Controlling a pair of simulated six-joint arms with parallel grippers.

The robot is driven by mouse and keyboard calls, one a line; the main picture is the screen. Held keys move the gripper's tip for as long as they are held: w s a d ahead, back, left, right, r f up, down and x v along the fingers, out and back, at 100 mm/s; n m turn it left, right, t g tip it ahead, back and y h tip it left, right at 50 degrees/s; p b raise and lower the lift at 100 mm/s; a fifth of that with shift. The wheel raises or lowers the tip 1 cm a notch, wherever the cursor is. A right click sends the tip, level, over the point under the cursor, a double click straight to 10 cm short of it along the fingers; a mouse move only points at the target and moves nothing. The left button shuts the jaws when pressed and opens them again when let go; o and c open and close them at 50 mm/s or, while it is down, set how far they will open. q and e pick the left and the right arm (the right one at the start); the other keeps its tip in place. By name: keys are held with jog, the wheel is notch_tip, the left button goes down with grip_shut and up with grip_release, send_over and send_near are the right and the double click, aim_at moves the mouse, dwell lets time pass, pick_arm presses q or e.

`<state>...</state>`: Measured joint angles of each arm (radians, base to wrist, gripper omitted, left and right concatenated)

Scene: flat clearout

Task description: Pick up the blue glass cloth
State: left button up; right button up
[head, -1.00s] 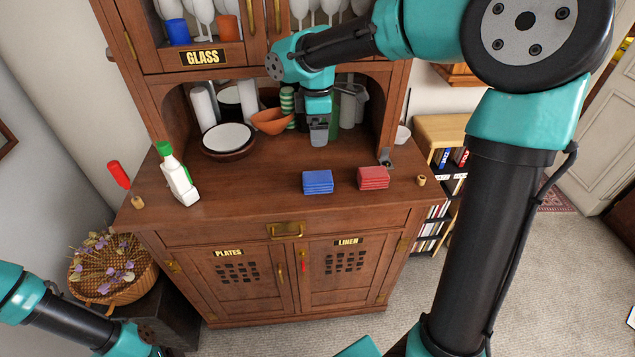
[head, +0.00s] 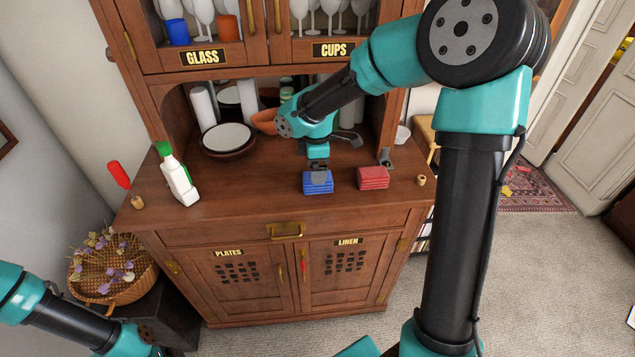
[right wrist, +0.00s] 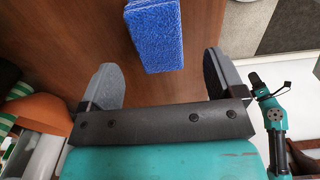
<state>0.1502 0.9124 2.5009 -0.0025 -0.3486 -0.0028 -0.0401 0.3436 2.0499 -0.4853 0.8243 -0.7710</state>
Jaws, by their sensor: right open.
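The blue glass cloth (head: 317,187) is a folded stack on the wooden counter, left of a red folded cloth (head: 373,178). My right gripper (head: 318,170) is above the blue cloth in the head view and hides part of its top. In the right wrist view the blue cloth (right wrist: 154,34) lies ahead of my right gripper (right wrist: 158,82). The two fingers are wide apart with nothing between them. My left arm shows at the lower left of the head view, but its gripper is out of view.
A spray bottle (head: 177,176) and a red-handled tool (head: 122,180) stand at the counter's left. A plate on a bowl (head: 227,139) sits further back, near an orange bowl (head: 264,121). A small wooden ring (head: 421,180) lies at the right edge. The counter's front middle-left is clear.

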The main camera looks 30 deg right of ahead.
jog(key=shift+f, duration=0.1)
notch_tip(320, 180, down, 5)
jog(key=shift+d, duration=0.15)
dwell(0.4)
jog(key=shift+c, duration=0.4)
jog(key=c, duration=0.9)
